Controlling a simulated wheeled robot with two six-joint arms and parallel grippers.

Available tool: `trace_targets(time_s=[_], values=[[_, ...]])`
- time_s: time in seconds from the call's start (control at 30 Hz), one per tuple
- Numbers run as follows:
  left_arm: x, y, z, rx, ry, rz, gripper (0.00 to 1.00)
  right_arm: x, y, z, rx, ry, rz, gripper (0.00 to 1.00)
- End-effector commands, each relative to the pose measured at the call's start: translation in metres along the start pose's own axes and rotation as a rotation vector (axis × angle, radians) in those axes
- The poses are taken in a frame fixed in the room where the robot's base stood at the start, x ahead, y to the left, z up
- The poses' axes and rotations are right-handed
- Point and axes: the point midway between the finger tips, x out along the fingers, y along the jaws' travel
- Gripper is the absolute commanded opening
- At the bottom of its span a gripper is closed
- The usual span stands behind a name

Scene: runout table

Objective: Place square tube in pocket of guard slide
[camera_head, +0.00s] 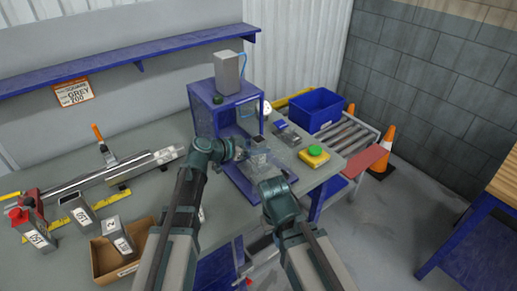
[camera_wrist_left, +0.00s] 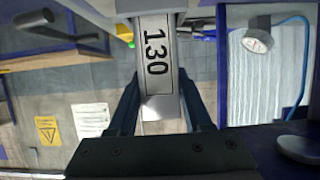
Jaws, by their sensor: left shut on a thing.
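A grey square tube with a "130" label (camera_wrist_left: 157,60) is held between the fingers of my left gripper (camera_wrist_left: 163,112). In the head view my left gripper (camera_head: 240,152) is at the front opening of the blue guarded machine (camera_head: 205,120). Clear and grey parts (camera_head: 259,160) show just right of it; I cannot tell tube from guard slide there, and the pocket is not clearly visible. My right gripper (camera_head: 261,243) is low, in front of the table edge, partly hidden by its own wrist; its jaw opening is unclear.
A yellow block with a green button (camera_head: 314,156) is right of the machine. A blue bin (camera_head: 315,108) sits on a roller conveyor (camera_head: 350,135). Orange cones stand beyond.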

Motion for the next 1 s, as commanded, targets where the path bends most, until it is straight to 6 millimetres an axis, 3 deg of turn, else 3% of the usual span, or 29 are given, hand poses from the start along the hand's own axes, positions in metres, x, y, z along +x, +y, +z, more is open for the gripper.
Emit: trace_targets(time_s=[0.13, 0.17, 0.3, 0.67, 1.0], values=[[0.002, 0.000, 0.004, 0.000, 0.000, 0.000, 0.00, 0.004, 0.000, 0.000, 0.000, 0.000, 0.000, 0.00], [0.001, 0.000, 0.003, 0.000, 0.000, 0.000, 0.55, 0.003, 0.000, 0.000, 0.000, 0.000, 0.000, 0.00], [0.001, 0.000, 0.002, 0.000, 0.000, 0.000, 0.80, 0.003, 0.000, 0.000, 0.000, 0.000, 0.000, 0.00], [-0.001, 0.000, -0.002, 0.000, 0.000, 0.000, 0.80, -0.002, 0.000, 0.000, 0.000, 0.000, 0.000, 0.00], [-0.066, 0.001, -0.004, -0.003, 0.000, -0.003, 0.80, -0.028, 0.003, 0.002, 0.000, 0.000, 0.000, 0.00]])
